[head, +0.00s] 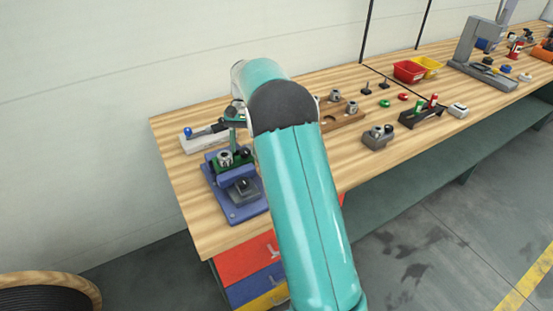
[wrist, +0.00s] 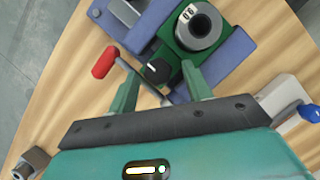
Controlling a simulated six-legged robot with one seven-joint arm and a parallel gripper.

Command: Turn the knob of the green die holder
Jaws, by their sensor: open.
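The green die holder (wrist: 186,55) carries a grey round die (wrist: 198,28) with a white number label. Its black knob (wrist: 154,71), marked with a white line, lies between the fingertips of my gripper (wrist: 158,84) in the wrist view. My gripper is open, and I cannot tell whether either finger touches the knob. The holder (head: 221,165) sits on a blue fixture (head: 247,210) at the bench's near left end in the head view. There my arm hides much of the gripper.
A red-handled lever (wrist: 104,62) reaches close to the left finger in the wrist view. A blue-knobbed tool on a white block (wrist: 285,95) lies to the right. On the wooden bench (head: 375,170), a grey block with pegs (head: 378,138) and bins (head: 409,71) stand farther right.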

